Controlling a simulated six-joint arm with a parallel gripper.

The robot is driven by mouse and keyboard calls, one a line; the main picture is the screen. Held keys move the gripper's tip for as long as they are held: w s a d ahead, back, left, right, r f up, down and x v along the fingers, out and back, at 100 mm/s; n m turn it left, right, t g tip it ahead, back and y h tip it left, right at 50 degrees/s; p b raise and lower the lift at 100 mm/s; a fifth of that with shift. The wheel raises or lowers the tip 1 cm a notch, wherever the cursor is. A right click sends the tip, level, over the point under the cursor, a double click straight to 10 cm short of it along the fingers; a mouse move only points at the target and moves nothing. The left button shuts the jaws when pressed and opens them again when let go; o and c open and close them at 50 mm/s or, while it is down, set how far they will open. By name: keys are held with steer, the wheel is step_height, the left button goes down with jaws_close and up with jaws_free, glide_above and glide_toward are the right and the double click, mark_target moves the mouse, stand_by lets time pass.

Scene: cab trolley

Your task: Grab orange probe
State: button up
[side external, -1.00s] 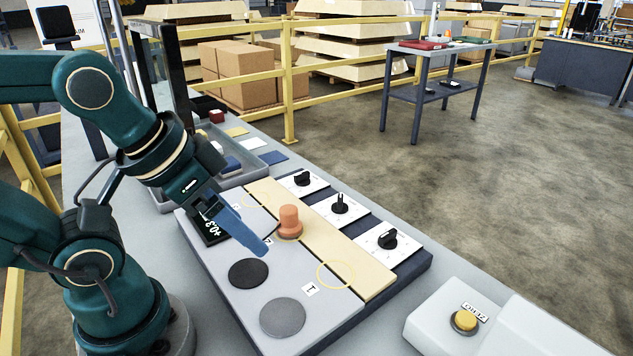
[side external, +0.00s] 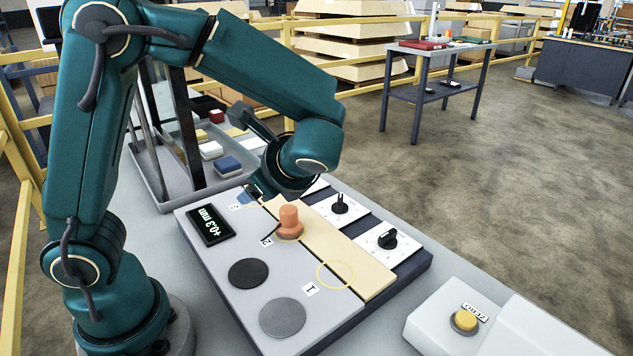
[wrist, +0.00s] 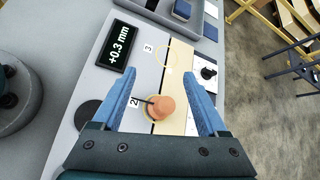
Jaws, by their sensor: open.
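The orange probe (side external: 289,221) stands upright on the panel, on the yellow ring beside the label 2. In the wrist view the probe (wrist: 161,107) sits between my two blue fingers, nearer the left one, and close to the gripper body. My gripper (wrist: 162,75) is open and empty, with clear gaps on both sides of the probe. In the side view my gripper (side external: 255,192) is mostly hidden behind my wrist; a blue finger shows just behind and left of the probe. The height of the fingers over the panel is hard to tell.
The panel (side external: 238,307) carries a display (side external: 209,224) reading +0.3 mm, two round pads and several black knobs on white plates. A tray (side external: 170,187) with coloured blocks stands behind. A yellow button (side external: 465,320) on a white box is at the front right.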

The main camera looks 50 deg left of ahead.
mark_target(291, 219)
steer(key=w+d+f+m+y, duration=0.1)
steer(key=w+f+m+t, duration=0.1)
steer(key=w+m, duration=0.1)
steer(key=shift+d+f+y, duration=0.35)
steer(key=shift+y, duration=0.05)
steer(key=f+m, duration=0.1)
steer(key=d+f, duration=0.1)
steer(key=d+f+m+t, duration=0.1)
steer(key=shift+w+f+m+y, duration=0.3)
steer(key=shift+w+f+y, duration=0.05)
steer(key=shift+y, duration=0.05)
steer(key=shift+s+d+f, duration=0.1)
steer(key=shift+d+f, duration=0.1)
steer(key=shift+f, duration=0.15)
steer(key=shift+f+m, duration=0.15)
steer(key=shift+m, duration=0.15)
steer(key=shift+x, duration=2.4)
jaws_close()
